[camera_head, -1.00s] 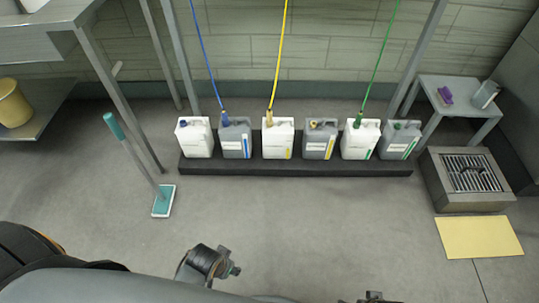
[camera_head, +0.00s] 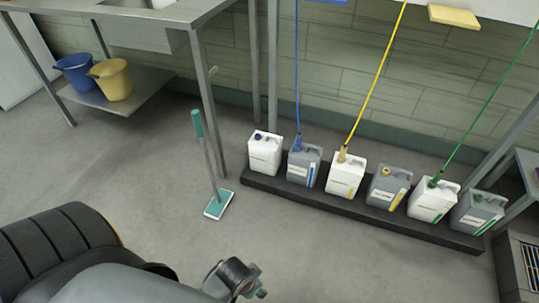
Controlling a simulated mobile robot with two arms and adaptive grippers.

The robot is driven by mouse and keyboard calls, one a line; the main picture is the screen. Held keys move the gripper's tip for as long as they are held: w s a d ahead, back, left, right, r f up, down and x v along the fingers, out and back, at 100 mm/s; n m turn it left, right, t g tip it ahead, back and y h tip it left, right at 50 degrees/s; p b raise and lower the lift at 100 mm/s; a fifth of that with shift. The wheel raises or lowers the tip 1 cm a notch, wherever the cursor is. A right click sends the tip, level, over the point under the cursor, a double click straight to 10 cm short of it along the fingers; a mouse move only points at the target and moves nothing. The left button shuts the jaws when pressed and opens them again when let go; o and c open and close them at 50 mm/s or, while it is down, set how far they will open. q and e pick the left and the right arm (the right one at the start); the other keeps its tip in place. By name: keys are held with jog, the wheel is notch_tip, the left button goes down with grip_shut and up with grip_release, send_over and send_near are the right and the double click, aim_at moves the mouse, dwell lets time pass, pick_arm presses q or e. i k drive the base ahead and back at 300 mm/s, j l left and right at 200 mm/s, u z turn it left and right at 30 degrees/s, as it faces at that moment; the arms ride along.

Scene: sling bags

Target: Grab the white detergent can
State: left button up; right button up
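Several detergent cans stand upright in a row on a low black plinth (camera_head: 330,205). A white can with a blue cap (camera_head: 265,156) is at the left end. A second white can (camera_head: 344,178) has the yellow hose at its top, and a third white can (camera_head: 430,204) has the green hose. Grey cans stand between and beside them: one with the blue hose (camera_head: 304,167), one with a yellow cap (camera_head: 385,190) and one at the right end (camera_head: 476,213). Part of what seems my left gripper (camera_head: 236,279) shows at the bottom, well apart from the cans; its fingers are not clear.
A mop (camera_head: 207,160) leans upright left of the cans. A metal sink table (camera_head: 165,35) carries blue (camera_head: 75,72) and yellow (camera_head: 113,80) buckets on its lower shelf. A grated box (camera_head: 525,262) and side table (camera_head: 529,165) are at right. Floor before the cans is clear.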

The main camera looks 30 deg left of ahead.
aim_at(265, 149)
jog(key=u, duration=1.1)
